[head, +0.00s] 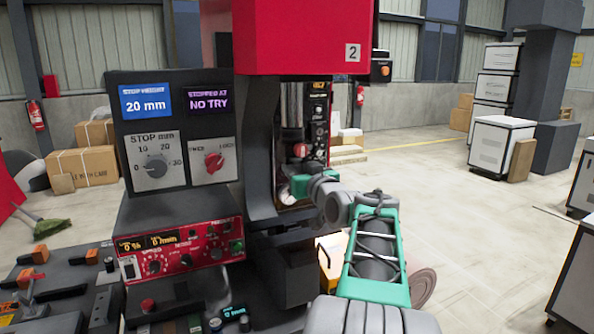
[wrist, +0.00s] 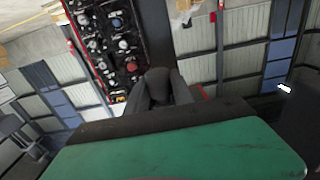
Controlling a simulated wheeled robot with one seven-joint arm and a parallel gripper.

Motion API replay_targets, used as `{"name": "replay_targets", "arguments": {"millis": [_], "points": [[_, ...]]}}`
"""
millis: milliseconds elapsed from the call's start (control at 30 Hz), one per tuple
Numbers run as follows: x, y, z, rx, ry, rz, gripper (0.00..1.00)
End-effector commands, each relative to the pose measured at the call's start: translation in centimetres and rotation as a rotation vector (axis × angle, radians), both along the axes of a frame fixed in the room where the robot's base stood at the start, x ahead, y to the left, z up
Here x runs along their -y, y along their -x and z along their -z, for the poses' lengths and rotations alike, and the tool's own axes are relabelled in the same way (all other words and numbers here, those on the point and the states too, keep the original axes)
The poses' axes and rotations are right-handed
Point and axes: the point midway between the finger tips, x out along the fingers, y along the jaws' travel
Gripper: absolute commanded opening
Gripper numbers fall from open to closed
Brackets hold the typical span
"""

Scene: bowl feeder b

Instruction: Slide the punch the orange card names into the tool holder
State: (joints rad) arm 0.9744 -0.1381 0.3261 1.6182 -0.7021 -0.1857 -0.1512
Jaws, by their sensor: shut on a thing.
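My gripper (head: 298,187) is at the press, beside its dark column and below the red head (head: 304,36) marked 2. In the wrist view its two dark fingers (wrist: 159,90) are shut on a dark, round-topped thing (wrist: 158,79). I cannot tell from its shape or marking which punch this is. A grey cylindrical part (head: 291,112) hangs under the press head, above my gripper; I cannot tell whether it is the tool holder. I cannot make out the orange card.
A blue screen (head: 146,101) reads 20 mm; a purple one (head: 209,102) reads NO TRY. Below are a stop dial (head: 155,163), a red knob (head: 214,161) and a red control panel (head: 183,246). A bench with orange-topped blocks (head: 40,254) stands left.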

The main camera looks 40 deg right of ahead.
Motion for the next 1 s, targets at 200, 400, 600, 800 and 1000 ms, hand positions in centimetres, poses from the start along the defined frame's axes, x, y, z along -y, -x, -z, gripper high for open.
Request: {"name": "replay_targets", "arguments": {"millis": [200, 400, 600, 800, 1000], "points": [[0.1, -0.6, -0.2, 0.003, 0.002, -0.002, 0.0], [0.3, -1.0, -0.2, 0.003, 0.002, -0.001, 0.0], [0.4, -1.5, -0.2, 0.002, 0.002, 0.0, 0.0], [0.5, -2.0, -0.2, 0.003, 0.002, -0.001, 0.0], [0.5, -1.9, -0.1, 0.002, 0.002, -0.001, 0.45]]}}
